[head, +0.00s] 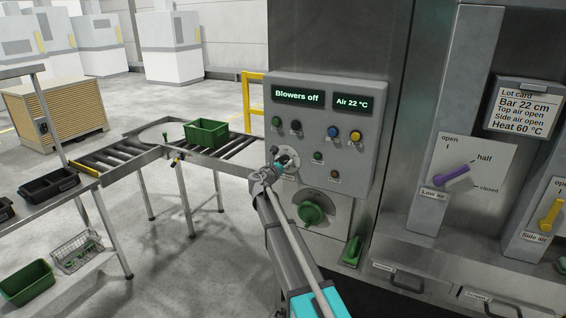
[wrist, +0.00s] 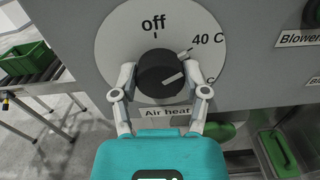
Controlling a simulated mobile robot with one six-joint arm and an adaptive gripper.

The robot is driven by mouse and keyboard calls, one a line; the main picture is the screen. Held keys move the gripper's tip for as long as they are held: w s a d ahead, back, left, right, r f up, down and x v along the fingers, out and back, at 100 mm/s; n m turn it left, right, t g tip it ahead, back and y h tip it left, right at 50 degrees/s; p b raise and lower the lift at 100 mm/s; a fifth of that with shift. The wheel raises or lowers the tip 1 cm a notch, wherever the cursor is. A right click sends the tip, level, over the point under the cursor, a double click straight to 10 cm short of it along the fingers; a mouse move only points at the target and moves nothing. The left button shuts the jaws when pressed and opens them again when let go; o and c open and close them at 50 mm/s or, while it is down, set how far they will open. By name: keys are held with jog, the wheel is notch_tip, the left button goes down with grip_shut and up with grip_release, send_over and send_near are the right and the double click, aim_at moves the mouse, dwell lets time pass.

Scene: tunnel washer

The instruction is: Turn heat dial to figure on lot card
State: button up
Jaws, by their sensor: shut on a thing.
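The black air heat dial (wrist: 163,73) sits on a round white plate (wrist: 115,45) marked "off", "40 C" and a lower figure ending in C, partly hidden by a finger. The dial's white line points right and slightly up, below the "40 C" mark. My gripper (wrist: 161,78) is shut on the dial, one finger on each side. In the head view my gripper (head: 276,168) is at the grey control panel (head: 345,90) and covers most of the dial. The lot card (head: 522,110) at the right reads "Heat 60 °C", with bar 22 cm and both airs open.
Displays read "Blowers off" (head: 298,95) and "Air 22 °C" (head: 352,103). Several buttons lie above and right of the dial. A green knob (head: 312,213) sits close below it. A purple lever (head: 458,172) is further right. A roller conveyor with a green crate (head: 206,133) stands left.

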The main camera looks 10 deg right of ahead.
jog(key=shift+m, duration=0.3)
jog(key=m, duration=1.7)
jog(key=shift+d+f+m, duration=0.1)
jog(key=shift+m, duration=0.3)
jog(key=m, duration=0.5)
jog(key=shift+f, duration=0.1)
jog(key=shift+m, duration=0.3)
jog(key=o, duration=1.1)
jog(key=shift+o, duration=0.2)
